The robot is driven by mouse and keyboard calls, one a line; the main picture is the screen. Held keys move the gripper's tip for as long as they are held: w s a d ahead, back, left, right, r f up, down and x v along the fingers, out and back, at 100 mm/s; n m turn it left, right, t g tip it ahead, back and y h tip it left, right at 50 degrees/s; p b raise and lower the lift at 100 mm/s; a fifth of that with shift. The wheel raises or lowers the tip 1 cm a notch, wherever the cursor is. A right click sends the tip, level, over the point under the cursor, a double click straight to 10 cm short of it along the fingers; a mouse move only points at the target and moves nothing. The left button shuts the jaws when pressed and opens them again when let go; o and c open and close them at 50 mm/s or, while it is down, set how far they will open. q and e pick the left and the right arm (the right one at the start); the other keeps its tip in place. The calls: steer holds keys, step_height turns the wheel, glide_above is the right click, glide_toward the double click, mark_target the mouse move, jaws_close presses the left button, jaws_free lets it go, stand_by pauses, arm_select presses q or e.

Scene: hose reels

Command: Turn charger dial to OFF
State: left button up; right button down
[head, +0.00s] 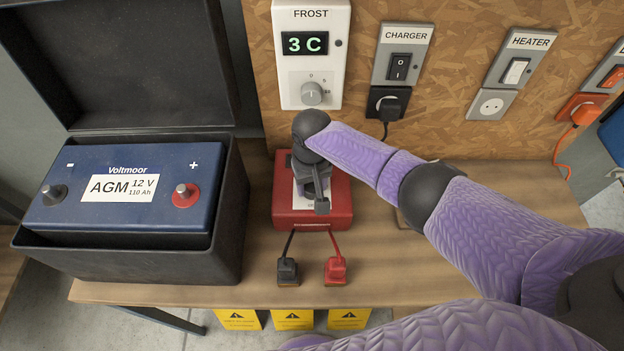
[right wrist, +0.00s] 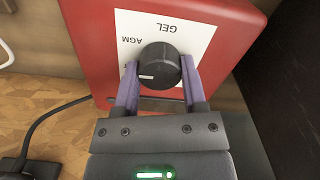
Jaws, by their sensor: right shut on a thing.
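The red charger (head: 341,203) sits on the wooden bench; its front also shows in the right wrist view (right wrist: 85,45). Its black round dial (right wrist: 163,58) is on a white plate with GEL and AGM printed upside down in that view. The dial's white mark lies at its left side, below AGM; another label there is mostly covered, and I see no OFF print. My right gripper (head: 320,200) is over the charger, its two fingers (right wrist: 160,80) shut on the dial from both sides. In the head view it hides most of the plate. My left gripper is not in view.
A blue AGM battery (head: 135,185) sits in an open black case on the left. Black and red clamps (head: 287,270) lie in front of the charger. Wall panels behind hold the frost display (head: 305,43), charger switch (head: 398,66) and heater switch (head: 515,70). Bench right of the clamps is bare.

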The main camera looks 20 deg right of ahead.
steer(key=n, duration=0.4)
steer(key=shift+n+p, duration=0.3)
steer(key=shift+p, duration=0.05)
steer(key=n, duration=0.4)
steer(key=shift+n, duration=0.3)
steer(key=n, duration=0.3)
steer(key=shift+n, duration=0.3)
steer(key=n, duration=0.3)
steer(key=shift+n, duration=1)
